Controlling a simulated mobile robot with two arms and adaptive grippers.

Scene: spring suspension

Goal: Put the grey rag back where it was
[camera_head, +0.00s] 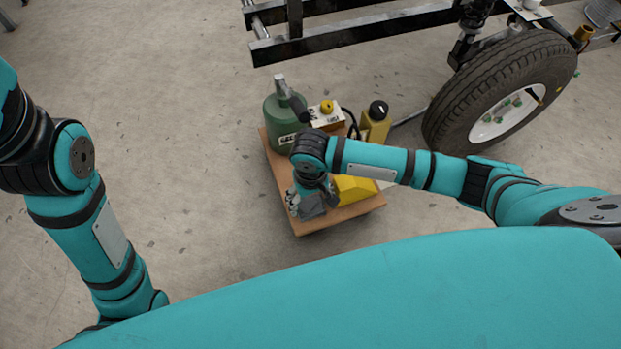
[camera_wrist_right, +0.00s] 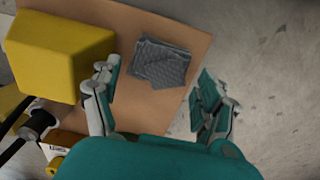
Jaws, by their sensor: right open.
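The grey rag (camera_wrist_right: 160,62) lies folded and flat on the brown wooden board (camera_wrist_right: 200,20) in the right wrist view, near the board's edge and beside a yellow block (camera_wrist_right: 60,55). My right gripper (camera_wrist_right: 156,95) is open and empty, its two fingers apart on either side of the rag's near end; I see no contact. In the head view my right gripper (camera_head: 306,200) is low over the left front part of the board, and my own wrist partly hides that spot. My left arm is at the left; its gripper is not seen.
A green canister (camera_head: 284,124), a control box with a yellow button (camera_head: 326,112) and a yellow bottle (camera_head: 376,122) stand on the board's far part. Behind are a dark metal frame (camera_head: 350,32) and a wheel (camera_head: 500,92). The concrete floor left of the board is clear.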

